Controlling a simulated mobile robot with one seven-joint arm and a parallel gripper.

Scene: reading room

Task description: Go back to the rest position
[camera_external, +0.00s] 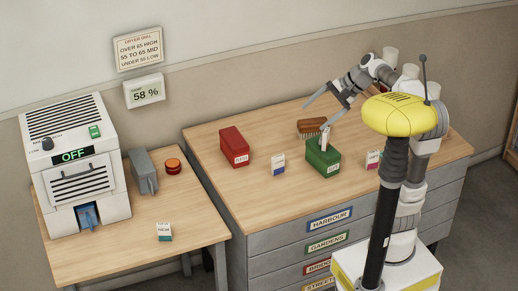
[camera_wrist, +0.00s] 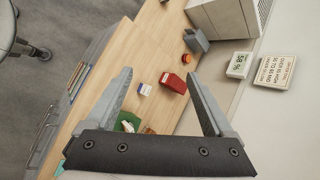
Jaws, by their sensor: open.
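My gripper (camera_external: 315,116) is raised above the back part of the drawer cabinet's wooden top (camera_external: 215,150). Its two fingers are spread and nothing is between them. In the wrist view my gripper (camera_wrist: 160,73) is also open and empty, with the cabinet top below and beyond it. A green box (camera_external: 323,160) stands on the top below the gripper, with a small pale object on or in it. A brown brush (camera_external: 311,127) lies behind the green box. My gripper appears clear of both.
A side table (camera_external: 190,217) holds a white machine reading OFF (camera_external: 75,160), a grey container (camera_external: 144,171), a red-orange button (camera_external: 173,166) and a NEW card (camera_external: 164,231). The wall is close behind.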

